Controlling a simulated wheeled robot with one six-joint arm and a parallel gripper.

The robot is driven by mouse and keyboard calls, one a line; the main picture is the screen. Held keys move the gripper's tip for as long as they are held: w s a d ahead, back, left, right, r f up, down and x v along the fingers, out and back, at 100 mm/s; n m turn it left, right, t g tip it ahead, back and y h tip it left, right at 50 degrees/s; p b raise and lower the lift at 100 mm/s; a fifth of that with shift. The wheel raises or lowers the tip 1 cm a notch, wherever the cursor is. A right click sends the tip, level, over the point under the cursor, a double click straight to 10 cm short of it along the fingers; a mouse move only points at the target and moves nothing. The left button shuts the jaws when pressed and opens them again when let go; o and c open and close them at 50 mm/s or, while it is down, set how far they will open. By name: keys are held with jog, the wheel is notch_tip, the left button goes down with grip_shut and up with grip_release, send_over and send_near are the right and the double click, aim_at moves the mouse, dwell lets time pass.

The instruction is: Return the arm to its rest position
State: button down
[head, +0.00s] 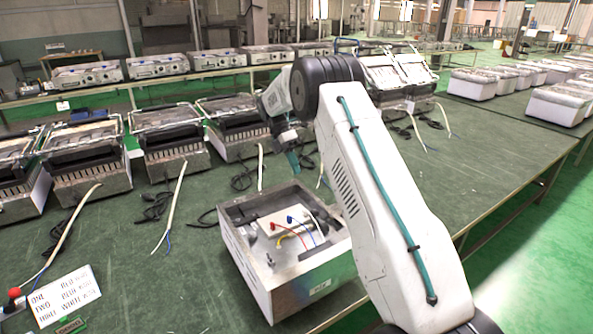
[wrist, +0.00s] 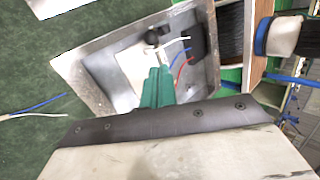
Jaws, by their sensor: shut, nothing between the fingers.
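My white arm reaches up from the lower right in the head view and bends over the table. My gripper (head: 293,160) has teal fingers that point down, above the back part of an open metal box (head: 305,283). In the wrist view the gripper's teal fingers (wrist: 157,84) are together with nothing between them, over the open box (wrist: 92,88). Inside the box is a white plate (head: 287,226) with red, blue, yellow and white wires. My arm covers the box's right side in the head view.
The green table (head: 480,150) carries a row of grill units (head: 87,157) with loose cables behind and left of the box. A printed card (head: 66,296) lies at the lower left near a red knob (head: 14,293). White units (head: 558,105) stand on another table at the right.

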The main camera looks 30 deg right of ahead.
dwell(0.4)
jog(key=s+a+r+m+t, duration=0.3)
jog(key=s+a+r+m, duration=0.2)
jog(key=s, duration=0.9)
jog(key=s+a+r+m+t, duration=0.3)
jog(key=s+a+r+m, duration=0.2)
jog(key=s, duration=1)
jog(key=s+a+r+m+t, duration=0.2)
jog(key=s+a+r+m, duration=0.3)
jog(key=s, duration=0.9)
jog(key=shift+s+a+r+m+t+y, duration=0.25)
jog(key=shift+s+a+m+t+y, duration=0.15)
jog(key=shift+a+m, duration=0.75)
jog(key=shift+a, duration=0.15)
